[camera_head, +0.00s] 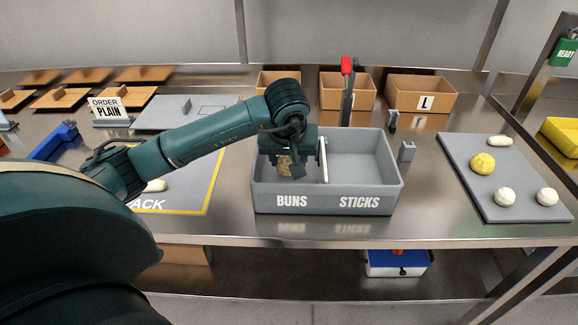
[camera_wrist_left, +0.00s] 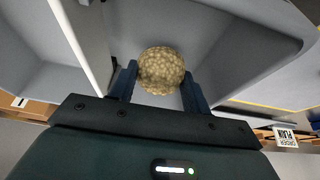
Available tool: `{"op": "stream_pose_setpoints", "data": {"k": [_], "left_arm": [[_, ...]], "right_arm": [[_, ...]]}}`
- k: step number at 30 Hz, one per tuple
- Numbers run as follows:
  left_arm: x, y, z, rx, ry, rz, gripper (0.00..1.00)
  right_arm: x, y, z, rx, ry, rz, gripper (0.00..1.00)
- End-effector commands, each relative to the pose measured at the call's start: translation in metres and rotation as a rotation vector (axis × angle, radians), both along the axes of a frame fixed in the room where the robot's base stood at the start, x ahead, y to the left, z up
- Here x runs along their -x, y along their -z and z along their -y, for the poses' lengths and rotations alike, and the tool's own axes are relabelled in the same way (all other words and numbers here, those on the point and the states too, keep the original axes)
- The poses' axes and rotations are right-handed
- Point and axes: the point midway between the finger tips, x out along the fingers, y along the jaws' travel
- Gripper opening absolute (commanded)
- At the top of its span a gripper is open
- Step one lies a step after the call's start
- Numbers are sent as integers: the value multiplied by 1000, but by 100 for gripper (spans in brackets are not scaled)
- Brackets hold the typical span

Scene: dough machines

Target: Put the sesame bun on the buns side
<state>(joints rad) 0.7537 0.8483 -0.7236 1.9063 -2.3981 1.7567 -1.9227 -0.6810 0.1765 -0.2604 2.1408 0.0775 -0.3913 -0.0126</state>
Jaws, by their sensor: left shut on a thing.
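The sesame bun (camera_wrist_left: 161,70) is round, tan and speckled. My left gripper (camera_wrist_left: 160,88) is shut on it, with one finger on each side. In the head view the bun (camera_head: 284,165) shows partly behind my left gripper (camera_head: 285,168), over the buns side of the grey divided bin (camera_head: 325,205). A white-edged divider (camera_head: 323,160) stands to the right of the gripper, between the buns side and the sticks side. I cannot tell whether the bun touches the bin floor. The sticks side looks empty. My right gripper is not in view.
A grey board (camera_head: 520,205) at right holds a yellow lumpy piece (camera_head: 482,163) and several pale dough pieces. Cardboard boxes (camera_head: 421,95) stand behind the bin. A red-topped lever (camera_head: 347,75) rises at its back edge. An order sign (camera_head: 108,108) stands at left.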

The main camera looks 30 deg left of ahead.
Motion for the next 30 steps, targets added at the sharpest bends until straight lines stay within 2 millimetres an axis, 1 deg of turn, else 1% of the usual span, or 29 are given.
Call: {"op": "stream_pose_setpoints", "data": {"k": [1, 3, 6, 13, 17, 18, 25, 30], "left_arm": [[1, 10, 0, 1, 0, -6, 24], [1, 20, 1, 2, 0, -6, 24], [1, 27, 0, 1, 0, -3, 24], [0, 28, 0, 1, 0, -1, 24], [0, 32, 0, -1, 0, 0, 24], [0, 30, 0, 1, 0, -1, 51], [0, 30, 0, 0, 0, -2, 69], [0, 30, 0, 0, 0, -2, 69]], "right_arm": [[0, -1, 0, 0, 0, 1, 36], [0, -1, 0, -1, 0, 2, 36], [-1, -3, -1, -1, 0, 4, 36], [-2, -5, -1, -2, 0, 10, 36], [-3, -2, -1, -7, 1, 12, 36], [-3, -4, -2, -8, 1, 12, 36], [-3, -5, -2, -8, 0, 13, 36], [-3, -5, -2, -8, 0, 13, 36]]}}
